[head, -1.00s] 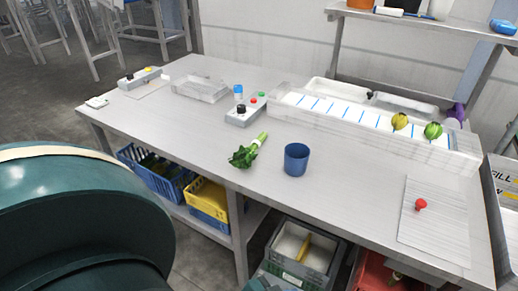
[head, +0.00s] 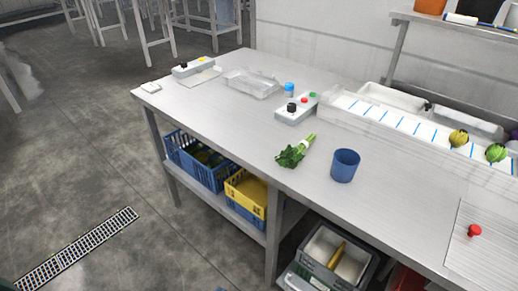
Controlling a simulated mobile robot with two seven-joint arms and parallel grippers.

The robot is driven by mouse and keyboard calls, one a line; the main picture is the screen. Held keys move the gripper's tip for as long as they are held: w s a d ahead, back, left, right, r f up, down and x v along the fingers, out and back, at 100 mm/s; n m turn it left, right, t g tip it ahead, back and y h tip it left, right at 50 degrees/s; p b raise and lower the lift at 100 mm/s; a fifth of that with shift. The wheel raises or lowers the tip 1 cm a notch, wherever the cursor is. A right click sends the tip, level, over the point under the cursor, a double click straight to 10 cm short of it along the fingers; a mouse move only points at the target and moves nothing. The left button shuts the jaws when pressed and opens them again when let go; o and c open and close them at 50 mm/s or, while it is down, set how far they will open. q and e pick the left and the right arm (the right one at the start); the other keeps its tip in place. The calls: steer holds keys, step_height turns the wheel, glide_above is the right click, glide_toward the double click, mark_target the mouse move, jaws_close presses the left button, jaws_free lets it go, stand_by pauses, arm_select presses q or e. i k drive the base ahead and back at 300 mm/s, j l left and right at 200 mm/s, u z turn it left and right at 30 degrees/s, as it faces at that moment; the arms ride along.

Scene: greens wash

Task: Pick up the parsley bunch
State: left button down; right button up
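The parsley bunch (head: 293,154) lies on the grey steel table (head: 240,121) in the head view, near the table's front edge. Its dark green leaves point to the lower left and its pale stems to the upper right. A blue cup (head: 344,166) stands just to its right, apart from it. Neither of my grippers shows in the head view.
A control box with buttons (head: 296,109) and a clear tray (head: 252,84) stand behind the parsley. A white trough (head: 400,122) with blue lines runs along the back right. Blue and yellow crates (head: 247,190) sit on the lower shelf. Open floor lies at left.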

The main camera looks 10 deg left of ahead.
mark_target(290, 158)
steer(key=i+j, duration=0.15)
steer(key=j, duration=0.2)
steer(key=i+j, duration=0.2)
steer(key=i+j+z, duration=0.15)
steer(key=j, duration=0.15)
steer(key=i+j+z, duration=0.15)
steer(key=j, duration=0.2)
steer(key=j+z, duration=0.15)
steer(key=j, duration=0.2)
